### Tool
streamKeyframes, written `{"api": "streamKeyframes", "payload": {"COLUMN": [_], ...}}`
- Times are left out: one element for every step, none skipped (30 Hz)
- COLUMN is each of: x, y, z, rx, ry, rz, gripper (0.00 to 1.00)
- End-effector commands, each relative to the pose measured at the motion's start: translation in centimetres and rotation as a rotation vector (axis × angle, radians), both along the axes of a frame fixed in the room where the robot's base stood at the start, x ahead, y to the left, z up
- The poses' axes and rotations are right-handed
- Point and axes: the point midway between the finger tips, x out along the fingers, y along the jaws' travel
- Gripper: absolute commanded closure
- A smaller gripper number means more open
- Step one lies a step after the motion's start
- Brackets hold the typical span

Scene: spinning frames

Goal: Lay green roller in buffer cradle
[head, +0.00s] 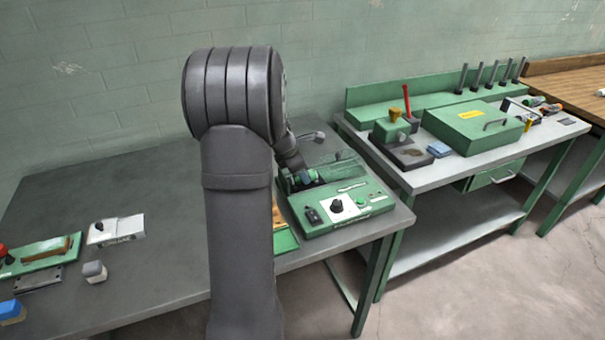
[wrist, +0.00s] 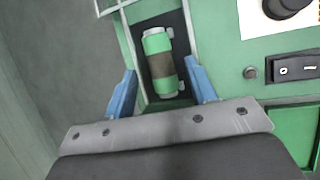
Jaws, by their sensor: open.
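The green roller (wrist: 159,52), with a brown band around its middle, lies lengthwise in a dark recess (wrist: 180,27) of a green machine. White bracket-like pieces show along its right side. My gripper (wrist: 160,68) is open, with one blue finger on each side of the roller; I see gaps between fingers and roller. In the head view my gripper (head: 301,180) is low over the left part of the green machine (head: 345,213), and the roller cannot be made out clearly there. I cannot tell which part is named the buffer cradle.
The machine has a black knob (head: 337,205) and a clear guard (head: 338,165) at its back. Left on the grey table (head: 130,185) are a white box (head: 115,229), a green block-bearing board (head: 40,257) and small blocks. A second bench (head: 440,172) stands right.

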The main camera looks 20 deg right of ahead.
Motion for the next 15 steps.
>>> {"api": "streamKeyframes", "payload": {"x": [-0.1, -0.2, -0.4, -0.5, -0.6, -0.8, -0.9, -1.0, -1.2, -1.3, -1.4, -1.5, -1.5, -1.6, -1.7], "y": [0.5, 0.7, 1.1, 1.3, 1.6, 1.9, 2.2, 2.5, 2.8, 3.0, 3.2, 3.4, 3.6, 3.7, 3.8], "z": [1.1, 1.6, 2.4, 3.0, 3.6, 4.3, 4.9, 5.5, 6.1, 6.6, 7.0, 7.5, 7.8, 8.1, 8.5], "rx": [-0.001, -0.001, -0.001, -0.001, -0.001, -0.001, -0.001, -0.001, -0.001, 0.000, 0.000, 0.000, 0.000, 0.000, 0.000], "ry": [-0.004, -0.004, -0.005, -0.004, -0.004, -0.004, -0.004, -0.004, -0.003, -0.003, -0.003, -0.002, -0.002, -0.002, -0.002], "rz": [0.001, 0.001, 0.002, 0.001, 0.001, 0.001, 0.001, 0.001, 0.001, 0.001, 0.000, 0.000, 0.000, 0.000, 0.000], "gripper": [0.48, 0.48, 0.48, 0.48, 0.48, 0.48, 0.48, 0.48, 0.48, 0.48, 0.48, 0.48, 0.48, 0.48, 0.48]}}
